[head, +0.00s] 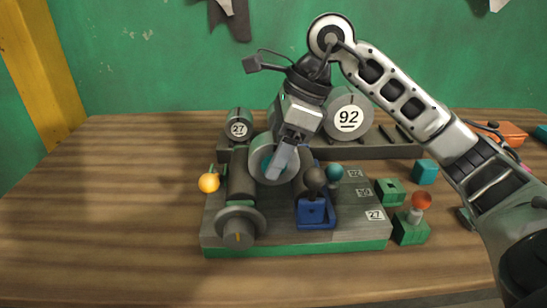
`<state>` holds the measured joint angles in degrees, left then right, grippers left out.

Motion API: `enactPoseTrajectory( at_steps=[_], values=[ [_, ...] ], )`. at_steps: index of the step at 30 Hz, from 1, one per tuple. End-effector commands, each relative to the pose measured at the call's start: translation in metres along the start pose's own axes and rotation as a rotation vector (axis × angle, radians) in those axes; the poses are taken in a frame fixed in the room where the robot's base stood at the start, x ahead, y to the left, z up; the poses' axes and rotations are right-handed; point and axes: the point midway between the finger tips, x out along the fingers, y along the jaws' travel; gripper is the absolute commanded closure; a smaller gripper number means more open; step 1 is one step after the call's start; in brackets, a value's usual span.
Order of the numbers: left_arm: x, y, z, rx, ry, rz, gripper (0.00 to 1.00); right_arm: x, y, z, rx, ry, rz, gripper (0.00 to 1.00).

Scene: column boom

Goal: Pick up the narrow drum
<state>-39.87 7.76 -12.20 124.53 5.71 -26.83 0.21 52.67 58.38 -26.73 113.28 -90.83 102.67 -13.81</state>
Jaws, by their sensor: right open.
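Two grey drums stand on a dark rack at the back of the table: a small one marked 27 (238,125) at the left and a larger one marked 92 (348,115) at the right. A third grey drum (264,163) with a pale rim is nearer, partly hidden behind my right gripper. I cannot tell for sure which is the narrow drum. My right gripper (284,163) points down in front of this third drum, its jaws open. Whether it touches the drum is unclear. My left gripper is out of view.
A grey board with a green front edge (300,247) carries a grey column with a round end (238,228), a blue joystick block (315,212) and number labels. A yellow ball (208,183) is at its left. Green and teal blocks stand right. The left table is clear.

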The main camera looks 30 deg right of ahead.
Motion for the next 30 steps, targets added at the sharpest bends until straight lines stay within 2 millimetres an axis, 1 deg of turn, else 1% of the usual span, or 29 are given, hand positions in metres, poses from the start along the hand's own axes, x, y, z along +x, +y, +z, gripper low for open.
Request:
enactPoseTrajectory(
  at_steps=[1,3,6,14,15,17,18,19,20,30],
  values=[
    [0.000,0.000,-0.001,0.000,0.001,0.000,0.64,0.009,0.000,-0.002,0.001,0.001,0.004,0.36],
    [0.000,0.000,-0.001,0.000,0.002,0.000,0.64,0.018,0.000,-0.001,0.000,0.000,0.003,0.36],
    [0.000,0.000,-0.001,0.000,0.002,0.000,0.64,0.026,-0.001,-0.001,-0.001,0.000,0.001,0.36],
    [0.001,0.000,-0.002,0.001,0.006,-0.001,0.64,0.028,-0.001,-0.001,-0.001,-0.001,0.000,0.36],
    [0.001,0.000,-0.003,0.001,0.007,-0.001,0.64,0.028,-0.001,-0.001,-0.001,-0.001,0.000,0.47],
    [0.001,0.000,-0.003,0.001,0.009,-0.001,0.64,0.028,-0.001,-0.001,-0.001,-0.001,0.000,0.64],
    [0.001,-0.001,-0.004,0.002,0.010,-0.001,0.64,0.028,-0.001,-0.001,-0.001,-0.001,0.000,0.75],
    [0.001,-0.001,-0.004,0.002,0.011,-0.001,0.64,0.028,-0.001,-0.001,-0.001,-0.001,0.000,0.84],
    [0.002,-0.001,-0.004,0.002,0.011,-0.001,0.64,0.028,-0.001,-0.001,-0.001,-0.001,0.000,0.89],
    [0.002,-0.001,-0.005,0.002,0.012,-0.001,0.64,0.025,-0.001,0.001,-0.001,-0.002,-0.002,0.89]
  ],
)
